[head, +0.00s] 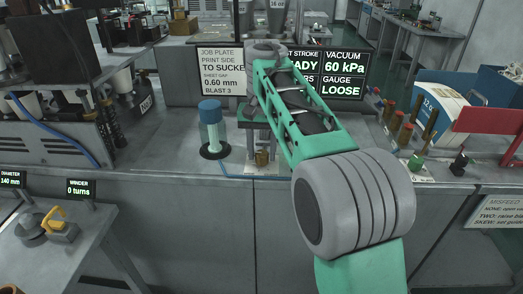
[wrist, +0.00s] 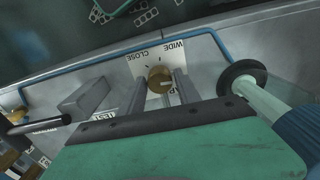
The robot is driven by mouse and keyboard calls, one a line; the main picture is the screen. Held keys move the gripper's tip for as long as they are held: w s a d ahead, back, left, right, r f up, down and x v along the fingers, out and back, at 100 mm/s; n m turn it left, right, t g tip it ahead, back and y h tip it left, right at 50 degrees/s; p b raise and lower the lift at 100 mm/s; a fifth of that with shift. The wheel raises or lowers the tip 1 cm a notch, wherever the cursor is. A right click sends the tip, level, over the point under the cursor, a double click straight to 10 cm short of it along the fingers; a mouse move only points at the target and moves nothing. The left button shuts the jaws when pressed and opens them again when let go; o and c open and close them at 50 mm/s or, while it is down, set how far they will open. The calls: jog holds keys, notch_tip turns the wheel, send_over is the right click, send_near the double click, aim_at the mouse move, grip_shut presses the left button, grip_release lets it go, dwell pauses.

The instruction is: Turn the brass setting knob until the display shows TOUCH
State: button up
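The brass setting knob (wrist: 159,79) sits on a white dial plate (wrist: 173,50) marked CLOSE and WIDE in the wrist view. In the head view the knob (head: 262,158) shows just below my gripper (head: 258,138). My gripper's two fingers stand on either side of the knob in the wrist view, with visible gaps, so the gripper looks open. I cannot tell how deep the fingers reach around it. The display (head: 343,76) reads VACUUM 60 kPa and GAUGE LOOSE. My arm hides part of the left display panel.
A blue-capped cylinder (head: 210,128) on a dark round base stands left of the knob. A job plate sign (head: 221,72) stands behind. A blue hose (wrist: 120,55) runs along the ledge.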

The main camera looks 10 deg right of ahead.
aim_at(262, 153)
jog(key=shift+o, duration=1.3)
jog(key=shift+r, duration=0.15)
notch_tip(262, 153, up, 8)
jog(key=p, duration=0.7)
jog(key=shift+f, duration=0.25)
jog(key=s+f+n+t+p, duration=0.1)
jog(key=s+f+n, duration=0.1)
jog(key=s+f, duration=0.4)
jog(key=s+f+n+t+p, duration=0.1)
jog(key=s+f, duration=0.5)
jog(key=s, duration=0.7)
jog(key=shift+s+a+n+t, duration=0.15)
jog(key=shift+s+n+t, duration=0.2)
jog(key=shift+n+t, duration=0.25)
